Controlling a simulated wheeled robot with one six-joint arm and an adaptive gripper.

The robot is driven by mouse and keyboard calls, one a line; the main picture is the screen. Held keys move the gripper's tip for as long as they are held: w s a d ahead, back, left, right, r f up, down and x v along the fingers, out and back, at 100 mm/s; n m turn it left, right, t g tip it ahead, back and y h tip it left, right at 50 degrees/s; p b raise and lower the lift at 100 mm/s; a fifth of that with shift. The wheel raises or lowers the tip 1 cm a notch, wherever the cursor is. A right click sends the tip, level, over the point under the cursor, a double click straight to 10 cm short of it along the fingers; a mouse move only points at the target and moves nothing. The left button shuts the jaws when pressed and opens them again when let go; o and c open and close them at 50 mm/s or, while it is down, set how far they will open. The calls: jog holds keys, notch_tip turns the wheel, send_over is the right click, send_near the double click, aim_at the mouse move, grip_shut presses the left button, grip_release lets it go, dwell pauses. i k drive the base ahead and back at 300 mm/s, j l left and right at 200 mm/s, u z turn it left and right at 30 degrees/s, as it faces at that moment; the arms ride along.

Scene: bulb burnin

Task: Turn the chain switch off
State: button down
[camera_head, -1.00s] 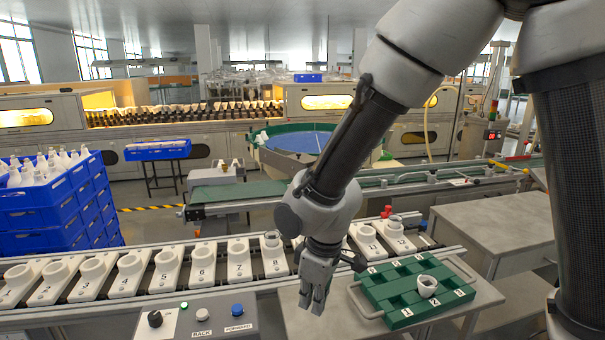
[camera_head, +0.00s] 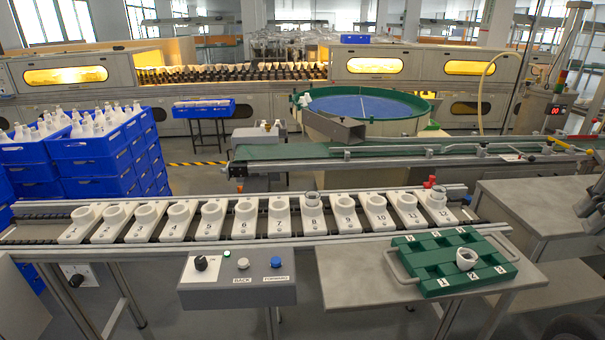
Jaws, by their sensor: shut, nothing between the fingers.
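A grey control box (camera_head: 237,293) sits at the front of the conveyor, left of the middle. It carries a black rotary knob (camera_head: 201,263), a small green lamp (camera_head: 227,254), a white button (camera_head: 243,263) marked BACK and a blue button (camera_head: 276,262) marked FORWARD. A second black knob (camera_head: 77,280) is on a pale panel under the conveyor at the left. No label tells which knob is the chain switch, and their settings are too small to read. The chain conveyor (camera_head: 28,234) carries a row of numbered white holders (camera_head: 243,222). My gripper is out of view.
A green tray (camera_head: 410,262) with a white holder (camera_head: 466,258) sits on a grey table (camera_head: 345,285) right of the control box. Holders 8 and 12 hold clear ring-shaped pieces. Blue crates (camera_head: 95,155) stand behind at the left. A grey cabinet (camera_head: 535,207) bounds the right.

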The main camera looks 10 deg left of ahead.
aim_at(202, 263)
jog(key=u, duration=1.3)
